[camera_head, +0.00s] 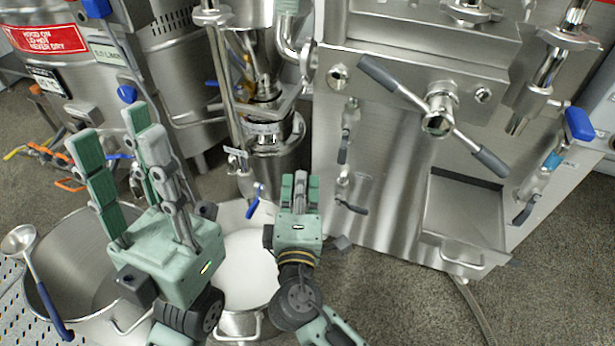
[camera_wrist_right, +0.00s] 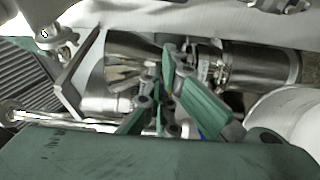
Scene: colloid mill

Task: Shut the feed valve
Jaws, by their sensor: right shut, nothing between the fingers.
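Several valves are in view and no label I can read tells which is the feed valve. A small valve with a blue lever (camera_head: 254,203) hangs below the mill's steel body (camera_head: 277,150), above the pot of white liquid. My right gripper (camera_head: 293,183) is shut and empty, just right of this lever and apart from it in the head view. In the right wrist view the right gripper's fingers (camera_wrist_right: 163,95) are in front of the steel pipework, with a bit of blue behind them. My left gripper (camera_head: 112,128) is open and empty at the left, above the empty pot.
A pot of white liquid (camera_head: 246,268) stands below the right gripper. A large empty pot (camera_head: 75,255) with a ladle (camera_head: 47,290) stands at left. The steel cabinet (camera_head: 385,180) has a two-armed handle (camera_head: 437,115), black-levered valves and a tray (camera_head: 462,215).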

